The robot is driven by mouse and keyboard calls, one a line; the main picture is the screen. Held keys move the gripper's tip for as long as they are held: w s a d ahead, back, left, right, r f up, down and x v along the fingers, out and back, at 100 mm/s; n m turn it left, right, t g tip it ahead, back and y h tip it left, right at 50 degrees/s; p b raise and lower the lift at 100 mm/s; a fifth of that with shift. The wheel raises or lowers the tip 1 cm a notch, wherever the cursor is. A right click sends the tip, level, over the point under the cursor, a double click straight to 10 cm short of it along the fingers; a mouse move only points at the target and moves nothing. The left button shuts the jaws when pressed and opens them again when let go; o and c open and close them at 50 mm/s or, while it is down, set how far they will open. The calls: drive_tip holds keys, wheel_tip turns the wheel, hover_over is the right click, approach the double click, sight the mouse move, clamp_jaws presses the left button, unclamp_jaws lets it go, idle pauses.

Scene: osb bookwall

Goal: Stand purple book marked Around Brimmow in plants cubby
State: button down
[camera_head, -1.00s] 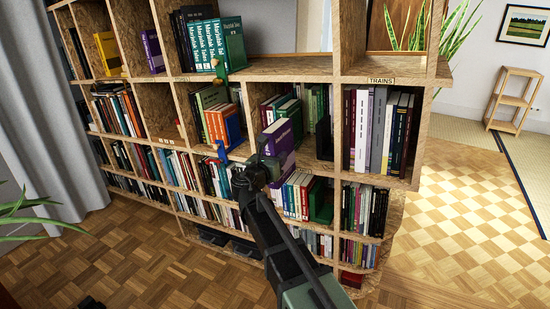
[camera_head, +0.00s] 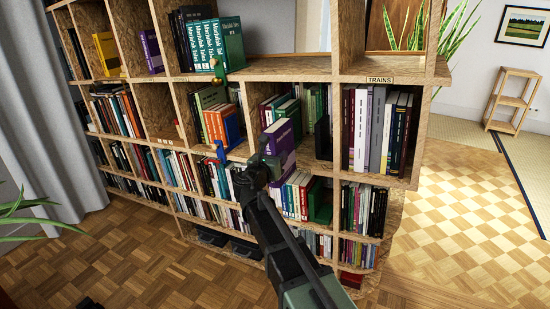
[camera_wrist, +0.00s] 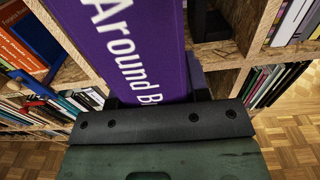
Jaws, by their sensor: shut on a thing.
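The purple book (camera_head: 280,140) is upright in front of the bookwall, with its spine towards me. In the wrist view the book (camera_wrist: 130,45) shows white lettering reading "Around B", the rest hidden by my gripper. My gripper (camera_head: 268,166) is shut on the lower part of the book; it also shows in the wrist view (camera_wrist: 160,105). The book is at the front of a middle cubby (camera_head: 252,100) holding green and dark books. I cannot tell how far in it reaches, or read a plants label.
Orange and blue books (camera_head: 222,126) stand in the cubby to the left. A black bookend (camera_head: 323,138) stands to the right of the book. The cubby labelled TRAINS (camera_head: 380,80) is further right. Shelf boards and uprights border the book closely.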

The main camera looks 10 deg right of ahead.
drive_tip(key=shift+x, duration=9.8)
drive_tip(key=shift+f, duration=0.15)
drive_tip(key=c, duration=0.5)
unclamp_jaws()
drive_tip(key=shift+s, duration=0.15)
